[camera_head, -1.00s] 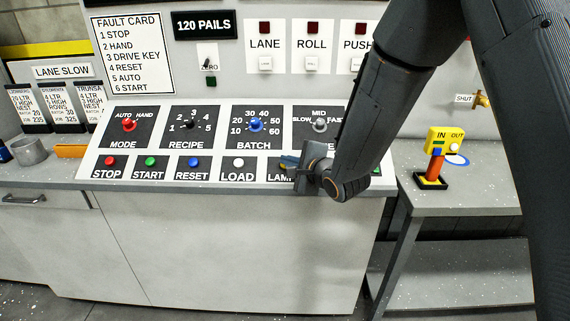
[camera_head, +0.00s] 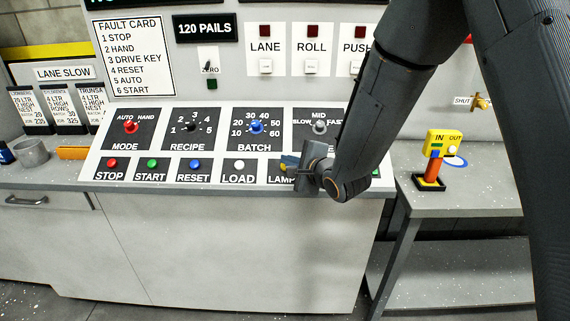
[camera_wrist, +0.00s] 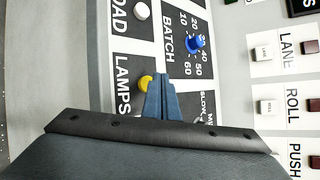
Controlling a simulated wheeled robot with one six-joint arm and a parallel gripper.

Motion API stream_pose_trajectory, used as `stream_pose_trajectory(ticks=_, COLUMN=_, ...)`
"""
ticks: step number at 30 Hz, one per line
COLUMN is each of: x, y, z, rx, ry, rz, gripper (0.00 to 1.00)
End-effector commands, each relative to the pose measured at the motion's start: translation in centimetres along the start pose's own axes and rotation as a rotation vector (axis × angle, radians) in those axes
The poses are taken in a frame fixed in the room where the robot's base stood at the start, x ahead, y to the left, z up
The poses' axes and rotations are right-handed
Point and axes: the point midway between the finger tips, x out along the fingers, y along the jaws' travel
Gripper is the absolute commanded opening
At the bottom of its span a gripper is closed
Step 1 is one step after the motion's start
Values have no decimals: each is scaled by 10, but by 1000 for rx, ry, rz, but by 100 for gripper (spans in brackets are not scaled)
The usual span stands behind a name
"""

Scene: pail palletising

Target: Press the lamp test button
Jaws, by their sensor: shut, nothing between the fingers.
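The lamp test button is a yellow button (camera_wrist: 146,83) on the black plate marked LAMPS (camera_wrist: 123,84) in the wrist view. In the head view the LAMPS plate (camera_head: 279,179) is partly covered by my gripper, and a bit of yellow (camera_head: 284,167) shows there. My gripper (camera_wrist: 160,80) is shut and empty, its blue fingers together. In the wrist view the fingertips stand beside the yellow button, overlapping its edge. In the head view my gripper (camera_head: 288,162) is at the panel over this plate. I cannot tell whether it touches the button.
The white LOAD button (camera_head: 238,165) is left of LAMPS. The blue BATCH knob (camera_head: 256,126) and the grey speed knob (camera_head: 320,127) stand above.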

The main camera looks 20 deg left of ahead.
Motion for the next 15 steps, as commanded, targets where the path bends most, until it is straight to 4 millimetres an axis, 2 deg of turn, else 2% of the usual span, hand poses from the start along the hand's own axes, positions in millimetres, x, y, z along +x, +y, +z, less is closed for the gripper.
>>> stream_pose_trajectory(ticks=8, x=-1, y=0, z=1, rx=0, ry=0, rz=0, gripper=0)
stream_pose_trajectory(ticks=15, x=-14, y=-11, z=10, rx=0, ry=0, rz=0, gripper=0)
